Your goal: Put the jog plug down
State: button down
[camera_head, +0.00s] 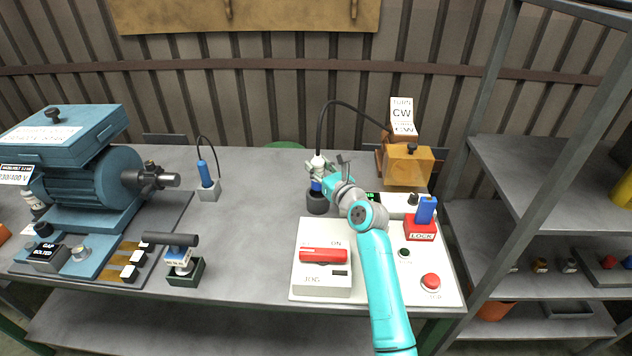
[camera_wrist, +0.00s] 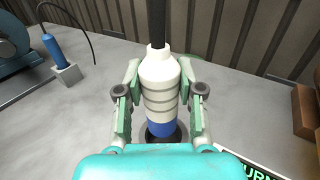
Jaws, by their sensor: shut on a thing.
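The jog plug (camera_head: 318,163) is a white ribbed plug with a blue band at its lower end and a black cable from its top. My gripper (camera_head: 325,180) is shut on it, and it stands upright between the two fingers. In the wrist view the plug (camera_wrist: 161,82) is between my gripper's fingers (camera_wrist: 160,95). A dark round socket (camera_head: 317,204) is directly under the plug on the bench, and its dark ring (camera_wrist: 163,138) shows below the blue band. I cannot tell whether the plug's lower end touches it.
The cable runs to an orange-brown box (camera_head: 405,165) at the back right. A white control panel (camera_head: 378,280) with a red switch is in front. A blue plug in a grey holder (camera_head: 208,192) stands to the left. The bench (camera_head: 258,185) between is clear.

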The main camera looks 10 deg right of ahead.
jog(key=shift+f, duration=2.35)
jog(key=shift+f, duration=0.1)
jog(key=c, duration=0.7)
grip_release()
jog(key=v, duration=1.2)
jog(key=shift+s+r, duration=0.1)
jog(key=shift+r, duration=0.1)
